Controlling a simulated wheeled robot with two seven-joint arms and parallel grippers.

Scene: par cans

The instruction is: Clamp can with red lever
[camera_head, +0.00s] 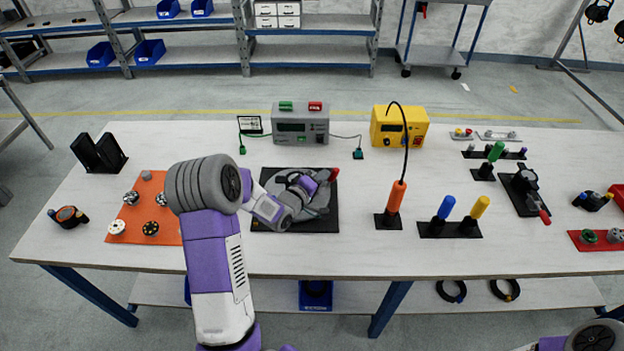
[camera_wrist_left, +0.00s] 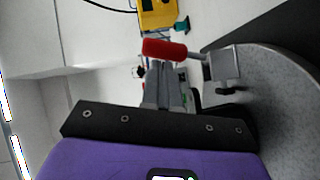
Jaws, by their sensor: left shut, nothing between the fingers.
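A grey round can fixture (camera_head: 297,212) sits on a black base plate (camera_head: 270,182) in the middle of the table, partly hidden by my left arm. Its lever has a red grip (camera_head: 333,173) at the plate's upper right corner. In the left wrist view the red grip (camera_wrist_left: 165,50) lies just beyond the fingertips, beside a metal bracket (camera_wrist_left: 222,66) and a grey speckled round surface (camera_wrist_left: 275,95). My left gripper (camera_head: 325,177) is shut and empty close to the red grip; I cannot tell if they touch. My right gripper is out of view.
A grey meter box (camera_head: 300,128) and a yellow box (camera_head: 398,128) stand behind. An orange-handled tool (camera_head: 396,200) stands upright to the right, then a stand with blue and yellow handles (camera_head: 450,230). An orange mat (camera_head: 145,205) lies left. The table's front edge is clear.

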